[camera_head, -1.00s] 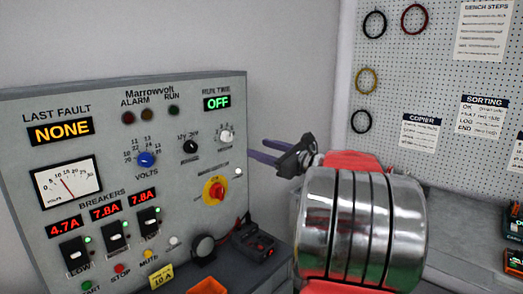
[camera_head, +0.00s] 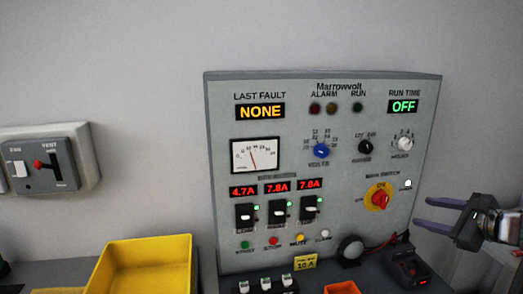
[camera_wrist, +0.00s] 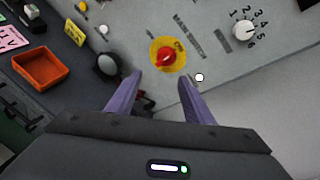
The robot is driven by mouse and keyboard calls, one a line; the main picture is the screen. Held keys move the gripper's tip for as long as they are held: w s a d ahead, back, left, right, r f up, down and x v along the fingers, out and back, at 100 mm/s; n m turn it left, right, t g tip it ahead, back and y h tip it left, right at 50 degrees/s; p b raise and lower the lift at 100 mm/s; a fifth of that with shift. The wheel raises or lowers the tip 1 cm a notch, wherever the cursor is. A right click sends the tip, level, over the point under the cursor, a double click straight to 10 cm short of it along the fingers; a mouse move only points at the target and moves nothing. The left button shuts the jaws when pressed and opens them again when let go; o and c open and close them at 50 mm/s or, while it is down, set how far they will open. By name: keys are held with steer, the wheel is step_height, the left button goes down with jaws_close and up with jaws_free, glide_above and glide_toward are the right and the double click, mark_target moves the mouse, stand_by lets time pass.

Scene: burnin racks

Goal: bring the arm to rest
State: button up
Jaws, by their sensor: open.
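My gripper (camera_head: 432,213) is at the right edge of the head view, in front of the right side of the grey Marrowvolt panel (camera_head: 230,180). Its two purple fingers are apart, with nothing between them. In the wrist view my gripper (camera_wrist: 158,82) is also open and empty, its fingertips just below the red main switch (camera_wrist: 166,57) on its yellow plate. The fingers look apart from the switch. The switch also shows in the head view (camera_head: 379,199). Most of my arm is out of the head view.
A yellow bin (camera_head: 145,262) stands on the bench at lower left. A grey vent control box (camera_head: 50,165) is on the left wall. The wall above the panel is clear.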

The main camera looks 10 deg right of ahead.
steer(key=s+a+f+n+g, duration=0.3)
steer(key=a+n, duration=0.2)
steer(key=a, duration=0.2)
steer(key=s+a+f+n+g, duration=0.2)
steer(key=s+a+f+n, duration=0.15)
steer(key=a, duration=0.45)
steer(key=s+a+f+n+g, duration=0.3)
steer(key=a+n, duration=0.3)
steer(key=a, duration=0.1)
steer(key=s+a+n, duration=0.4)
steer(key=a+n, duration=0.2)
steer(key=a, duration=0.2)
steer(key=s+a+r+n+h, duration=0.1)
steer(key=s+a+n, duration=0.4)
steer(key=a, duration=0.4)
steer(key=shift+a+r+n+h, duration=0.25)
steer(key=shift+n+h, duration=0.05)
steer(key=shift+n, duration=0.35)
steer(key=shift+c, duration=0.5)
